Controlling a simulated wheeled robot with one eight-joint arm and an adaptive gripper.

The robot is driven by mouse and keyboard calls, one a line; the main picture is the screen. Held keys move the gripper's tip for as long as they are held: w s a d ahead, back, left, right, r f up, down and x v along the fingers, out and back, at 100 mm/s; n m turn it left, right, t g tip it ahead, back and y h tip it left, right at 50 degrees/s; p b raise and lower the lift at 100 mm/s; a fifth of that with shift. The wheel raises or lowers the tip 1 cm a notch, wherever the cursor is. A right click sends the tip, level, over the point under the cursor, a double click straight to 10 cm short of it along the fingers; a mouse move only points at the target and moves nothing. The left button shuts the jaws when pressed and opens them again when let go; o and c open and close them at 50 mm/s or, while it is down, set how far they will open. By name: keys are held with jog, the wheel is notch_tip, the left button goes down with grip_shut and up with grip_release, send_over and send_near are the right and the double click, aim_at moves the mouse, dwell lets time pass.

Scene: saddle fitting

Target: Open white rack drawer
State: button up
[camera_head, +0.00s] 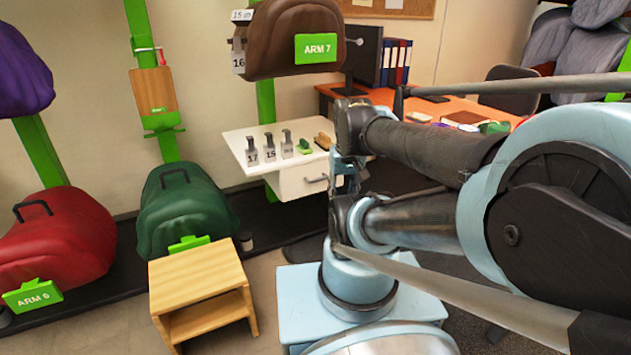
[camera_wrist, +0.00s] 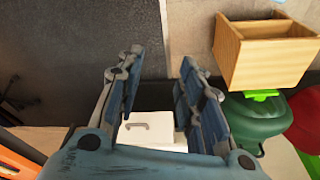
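The white rack (camera_head: 240,158) stands against the wall in the head view, with a drawer (camera_head: 296,184) under its top. The drawer front looks flush with the rack. Its handle (camera_head: 316,178) is a small bar. In the wrist view the white drawer front (camera_wrist: 160,133) and its grey handle (camera_wrist: 136,126) show between and beyond my fingers. My gripper (camera_wrist: 161,58) is open and empty, its two fingers well apart. In the head view my gripper (camera_head: 343,180) is just right of the drawer, partly hidden by my arm. I see no contact with the handle.
Several numbered grey pieces (camera_head: 270,148), a green piece (camera_head: 304,146) and a brush-like item (camera_head: 323,141) are on the rack top. A wooden step (camera_head: 196,278) and a green saddle (camera_head: 185,212) stand to the left. A desk (camera_head: 440,106) is behind my arm.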

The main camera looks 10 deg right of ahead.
jog(key=w+r+m, duration=0.2)
jog(key=w+r, duration=0.1)
jog(key=w, duration=0.4)
jog(key=w+r+m, duration=0.2)
jog(key=w+r, duration=0.1)
jog(key=w, duration=0.3)
jog(key=m, duration=1)
send_over(318, 179)
jog(key=s, duration=0.3)
notch_tip(318, 179, down, 15)
jog(key=shift+y, duration=0.3)
jog(key=w+f, duration=0.1)
jog(key=f, duration=0.4)
jog(key=w+f, duration=0.1)
jog(key=f, duration=0.5)
jog(key=w+f, duration=0.1)
jog(key=f, duration=0.4)
jog(key=shift+a+f, duration=0.1)
jog(key=shift+f, duration=0.05)
grip_shut()
